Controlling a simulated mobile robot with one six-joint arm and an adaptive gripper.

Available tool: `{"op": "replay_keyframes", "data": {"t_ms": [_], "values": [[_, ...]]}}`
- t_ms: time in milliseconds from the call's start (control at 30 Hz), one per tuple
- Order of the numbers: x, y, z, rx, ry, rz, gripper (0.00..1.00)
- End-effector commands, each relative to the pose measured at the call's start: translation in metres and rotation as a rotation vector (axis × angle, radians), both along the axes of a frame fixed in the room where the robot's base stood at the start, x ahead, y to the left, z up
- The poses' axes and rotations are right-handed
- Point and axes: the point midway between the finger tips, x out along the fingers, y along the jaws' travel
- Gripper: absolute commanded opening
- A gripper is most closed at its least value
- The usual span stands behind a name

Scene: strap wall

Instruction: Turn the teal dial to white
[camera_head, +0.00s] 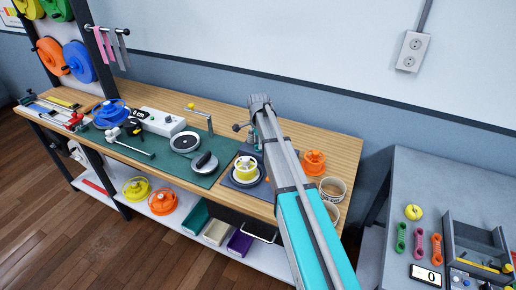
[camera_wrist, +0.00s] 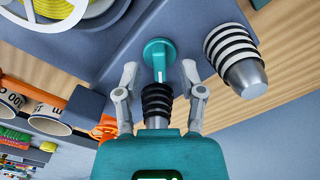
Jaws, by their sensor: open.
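The teal dial (camera_wrist: 158,52) shows in the wrist view as a round face with a short stem, on a blue-grey plate (camera_wrist: 112,42). My gripper (camera_wrist: 159,72) is open, with one finger on each side of the dial's lower part and visible gaps between them. I cannot tell which colour the dial is set to; no white mark for it is clear. A black ribbed part (camera_wrist: 157,98) with a grey end shows between my fingers, below the dial. In the head view my arm covers the dial and my fingertips.
A black-and-white striped post (camera_wrist: 230,45) with a grey end stands close right of my gripper. A yellow spool (camera_head: 246,166) sits on the bench's plate, an orange reel (camera_head: 314,160) and striped cup (camera_head: 332,188) to the right. A green mat (camera_head: 140,150) with tools lies left.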

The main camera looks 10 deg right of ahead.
Motion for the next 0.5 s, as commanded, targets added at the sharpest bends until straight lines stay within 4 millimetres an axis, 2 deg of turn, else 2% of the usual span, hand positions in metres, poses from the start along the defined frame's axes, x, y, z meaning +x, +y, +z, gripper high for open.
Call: {"op": "replay_keyframes", "data": {"t_ms": [133, 500], "values": [[0.0, 0.0003, -0.0084, 0.0, 0.0, 0.0, 0.51], [0.0, 0.0008, -0.01, 0.0, 0.0, 0.001, 0.51]]}}
